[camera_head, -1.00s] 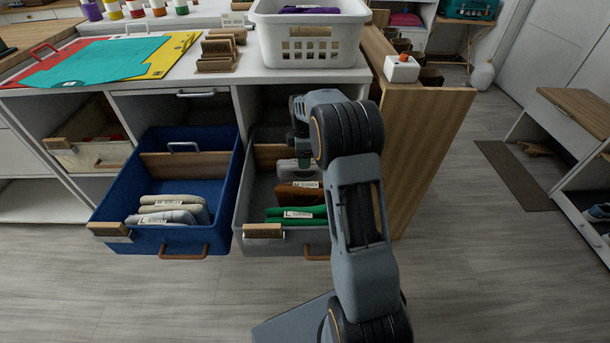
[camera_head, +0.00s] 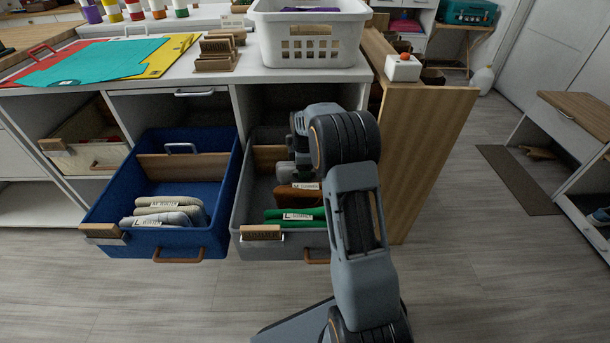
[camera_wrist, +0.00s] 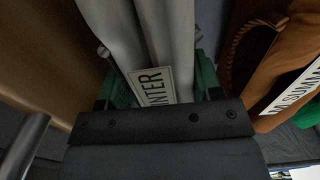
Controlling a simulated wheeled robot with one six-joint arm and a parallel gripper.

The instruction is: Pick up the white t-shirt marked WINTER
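The white t-shirt (camera_wrist: 146,30), which looks light grey, stands folded on edge; its tag shows "NTER", the rest hidden. In the head view, it is a pale strip (camera_head: 286,172) in the grey drawer (camera_head: 238,207), behind a brown shirt, mostly covered by my arm. My gripper (camera_wrist: 161,88) points down into this drawer. Its green-padded fingers lie on either side of the shirt, close to its faces. I cannot tell whether they press on it.
A brown shirt (camera_wrist: 275,55) tagged SUMMER stands close right of the gripper in the wrist view. A green shirt (camera_head: 295,215) is at the drawer's front. A brown divider (camera_wrist: 40,50) is on the left. The blue drawer (camera_head: 110,205) holds several pale shirts.

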